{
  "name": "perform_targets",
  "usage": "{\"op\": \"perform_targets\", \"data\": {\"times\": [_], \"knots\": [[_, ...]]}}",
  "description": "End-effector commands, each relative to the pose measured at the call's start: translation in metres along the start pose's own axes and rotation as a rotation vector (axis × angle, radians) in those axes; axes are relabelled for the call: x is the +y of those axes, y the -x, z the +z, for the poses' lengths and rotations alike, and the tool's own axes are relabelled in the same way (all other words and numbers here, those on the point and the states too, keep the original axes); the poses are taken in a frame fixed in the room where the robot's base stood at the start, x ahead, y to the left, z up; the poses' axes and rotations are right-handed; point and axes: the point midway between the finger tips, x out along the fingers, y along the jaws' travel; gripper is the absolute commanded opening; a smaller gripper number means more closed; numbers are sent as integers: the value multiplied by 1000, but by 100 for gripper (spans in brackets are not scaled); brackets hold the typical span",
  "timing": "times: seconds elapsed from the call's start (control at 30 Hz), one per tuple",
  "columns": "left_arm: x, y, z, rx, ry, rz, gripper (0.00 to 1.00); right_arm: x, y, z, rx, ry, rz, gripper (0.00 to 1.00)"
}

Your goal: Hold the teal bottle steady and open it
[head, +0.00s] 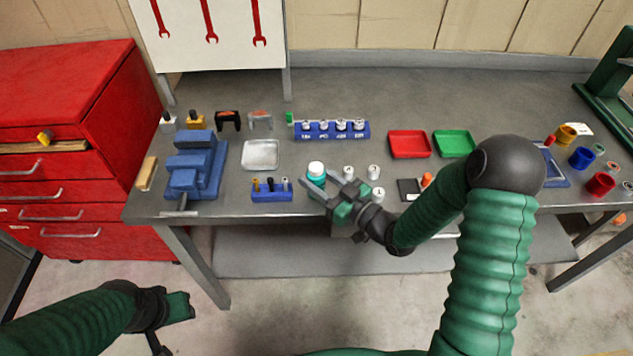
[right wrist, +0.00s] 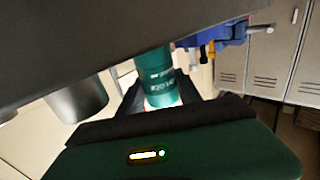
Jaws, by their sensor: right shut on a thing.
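The teal bottle (head: 316,175) stands at the front edge area of the grey workbench, with a pale top showing in the head view. My right gripper (head: 322,185) reaches it from the right and is shut on it, a finger to each side. In the right wrist view the bottle (right wrist: 155,75) shows between the dark fingers, with white lettering on its side. Whether its cap is loose cannot be told. My left gripper (head: 180,308) hangs low at the left, in front of the bench and far from the bottle; its jaw opening is unclear.
A blue tool holder (head: 272,196) stands just left of the bottle, and a blue vise (head: 190,175) farther left. Several pale cylinders (head: 348,173) stand close to its right. A silver tray (head: 260,154) and a blue rack (head: 331,137) lie behind. Red (head: 409,144) and green (head: 454,144) trays sit right.

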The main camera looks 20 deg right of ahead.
Motion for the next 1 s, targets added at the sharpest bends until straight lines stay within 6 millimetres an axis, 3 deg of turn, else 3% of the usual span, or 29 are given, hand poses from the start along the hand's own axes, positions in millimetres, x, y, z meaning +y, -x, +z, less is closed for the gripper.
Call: {"op": "perform_targets", "data": {"times": [0.37,0.67,1.0], "knots": [[0,1,0,0,0,0,36,0,0,-3,1,1,0,0],[0,8,-2,0,0,0,36,0,0,-41,3,6,0,0],[0,8,-2,0,0,0,36,-8,85,-45,-2,-2,6,0]]}}
